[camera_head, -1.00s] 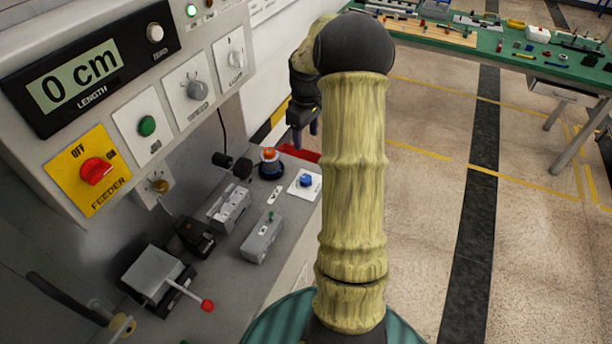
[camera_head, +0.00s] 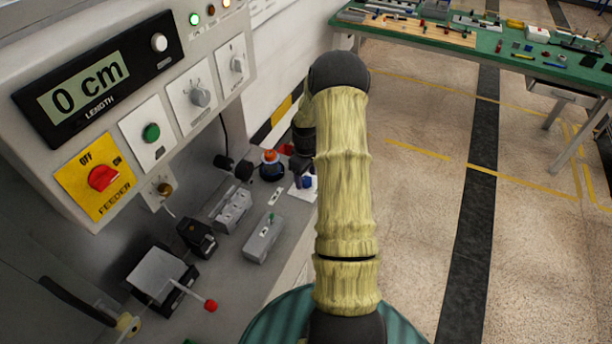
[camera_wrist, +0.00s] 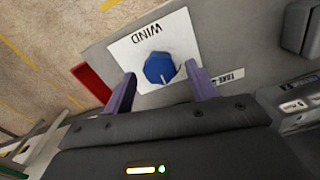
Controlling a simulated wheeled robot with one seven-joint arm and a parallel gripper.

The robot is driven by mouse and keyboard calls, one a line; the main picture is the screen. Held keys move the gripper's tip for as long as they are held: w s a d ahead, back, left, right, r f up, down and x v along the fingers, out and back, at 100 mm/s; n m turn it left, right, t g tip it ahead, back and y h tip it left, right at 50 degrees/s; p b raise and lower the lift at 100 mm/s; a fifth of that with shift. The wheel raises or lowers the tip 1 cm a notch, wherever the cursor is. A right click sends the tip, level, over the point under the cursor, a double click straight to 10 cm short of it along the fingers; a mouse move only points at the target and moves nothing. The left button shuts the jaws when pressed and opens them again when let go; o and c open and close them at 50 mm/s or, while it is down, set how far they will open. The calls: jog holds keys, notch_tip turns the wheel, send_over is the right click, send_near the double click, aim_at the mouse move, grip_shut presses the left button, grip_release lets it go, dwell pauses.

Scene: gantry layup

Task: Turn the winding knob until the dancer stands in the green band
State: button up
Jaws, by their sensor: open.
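The winding knob (camera_wrist: 159,68) is blue and faceted, with a white pointer line, on a white plate marked WIND (camera_wrist: 186,30). In the wrist view it lies between and just beyond the two purple fingertips of my gripper (camera_wrist: 161,88). The gripper is open, one finger to each side of the knob, and I see no clear contact. In the head view the knob (camera_head: 308,182) is small at the right end of the grey bench, and my arm hides most of the gripper. I cannot make out the dancer or a green band in either view.
The panel's display (camera_head: 85,88) reads 0 cm. Below it is a red feeder switch (camera_head: 103,178). An orange-topped button (camera_head: 270,158) and grey blocks (camera_head: 263,238) stand on the bench near the knob. A green table (camera_head: 480,45) stands at the back right.

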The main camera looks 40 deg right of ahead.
jog(key=shift+f, duration=0.7)
jog(key=c, duration=1)
